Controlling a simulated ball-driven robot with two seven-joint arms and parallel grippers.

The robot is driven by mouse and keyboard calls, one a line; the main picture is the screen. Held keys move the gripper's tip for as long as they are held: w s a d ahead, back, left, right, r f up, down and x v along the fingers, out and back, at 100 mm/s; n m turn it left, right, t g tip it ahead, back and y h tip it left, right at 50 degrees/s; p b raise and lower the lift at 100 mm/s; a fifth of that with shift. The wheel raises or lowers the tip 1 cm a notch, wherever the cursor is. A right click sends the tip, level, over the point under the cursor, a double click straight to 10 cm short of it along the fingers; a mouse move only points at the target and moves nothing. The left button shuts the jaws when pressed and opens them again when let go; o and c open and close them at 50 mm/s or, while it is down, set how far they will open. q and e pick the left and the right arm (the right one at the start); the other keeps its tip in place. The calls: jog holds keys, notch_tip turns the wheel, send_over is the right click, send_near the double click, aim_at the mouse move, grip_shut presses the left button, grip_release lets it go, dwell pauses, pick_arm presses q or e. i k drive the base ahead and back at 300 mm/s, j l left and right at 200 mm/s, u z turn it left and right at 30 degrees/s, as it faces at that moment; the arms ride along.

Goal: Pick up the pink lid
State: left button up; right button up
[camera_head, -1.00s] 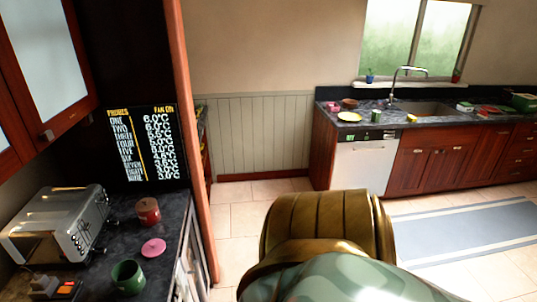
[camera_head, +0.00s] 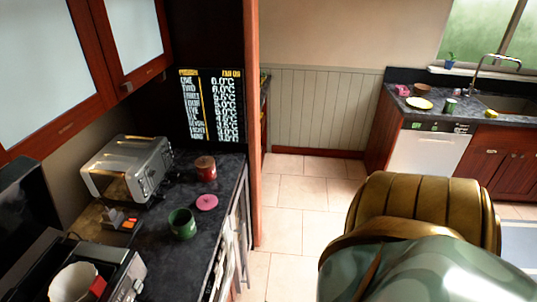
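The pink lid (camera_head: 207,202) is a flat round disc lying on the dark counter at the left, near the counter's front edge. A green mug (camera_head: 182,223) stands just in front of it and to the left. A red-brown lidded pot (camera_head: 205,168) stands behind it. Neither of my grippers shows in the head view, so I cannot see whether they are open or shut. Nothing is touching the lid from above.
A silver toaster (camera_head: 130,167) stands left of the lid. A white and red cup (camera_head: 77,283) is at the lower left. Cabinets (camera_head: 133,45) hang above the counter (camera_head: 165,265). A wooden post (camera_head: 252,120) rises beside it. The tiled floor (camera_head: 300,215) is open to the right.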

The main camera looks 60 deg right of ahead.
aim_at(207, 202)
jog(key=k+z, duration=0.15)
jog(key=z, duration=0.25)
jog(key=k+l+z, duration=0.1)
jog(key=z, duration=0.25)
jog(key=k+l+z, duration=0.15)
jog(key=z, duration=0.25)
